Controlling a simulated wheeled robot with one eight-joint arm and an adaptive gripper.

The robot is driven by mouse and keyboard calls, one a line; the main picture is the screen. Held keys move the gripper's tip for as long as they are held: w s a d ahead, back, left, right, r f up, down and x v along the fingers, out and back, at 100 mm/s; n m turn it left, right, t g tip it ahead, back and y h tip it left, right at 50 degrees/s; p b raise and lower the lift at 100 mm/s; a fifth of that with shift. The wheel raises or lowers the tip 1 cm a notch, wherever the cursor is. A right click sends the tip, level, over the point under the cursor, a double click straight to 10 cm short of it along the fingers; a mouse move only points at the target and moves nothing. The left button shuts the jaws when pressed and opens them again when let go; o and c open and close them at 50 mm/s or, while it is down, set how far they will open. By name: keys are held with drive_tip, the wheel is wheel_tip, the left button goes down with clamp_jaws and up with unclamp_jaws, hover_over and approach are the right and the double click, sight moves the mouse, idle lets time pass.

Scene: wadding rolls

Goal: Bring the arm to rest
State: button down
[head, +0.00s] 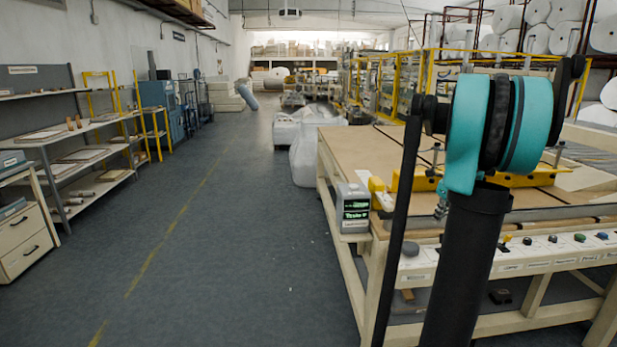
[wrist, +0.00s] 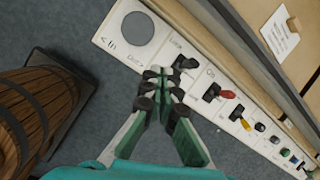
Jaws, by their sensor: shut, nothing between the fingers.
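My gripper (wrist: 160,84) shows in the wrist view, its fingers together and nothing between them. Its tips are over the left end of a white control panel (wrist: 147,53), close to a black switch (wrist: 184,63) marked "Lock". I cannot tell whether they touch the panel. In the head view my teal and black arm (head: 466,135) stands in front of the work table, folded with a dark link hanging down; the gripper itself does not show there.
The panel (head: 509,267) runs along the front of a large table (head: 352,150). A grey box (head: 352,208) is at its corner. A wooden barrel (wrist: 35,115) stands near the gripper in the wrist view. Shelves (head: 75,170) line the left wall; the aisle floor (head: 210,240) is clear.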

drive_tip(key=s+a+f+n, duration=0.3)
drive_tip(key=s+a+n, duration=0.2)
drive_tip(key=a+n, duration=0.3)
drive_tip(key=s+a+f+n, duration=0.4)
drive_tip(key=s+a+n, duration=0.25)
drive_tip(key=a, duration=0.25)
drive_tip(key=s+a+f+n, duration=0.4)
drive_tip(key=s+a+n, duration=0.1)
drive_tip(key=s+n, duration=0.2)
drive_tip(key=s+a+f+n, duration=0.5)
drive_tip(key=s+n, duration=0.3)
drive_tip(key=n, duration=0.1)
drive_tip(key=shift+s, duration=0.15)
drive_tip(key=shift+d, duration=0.1)
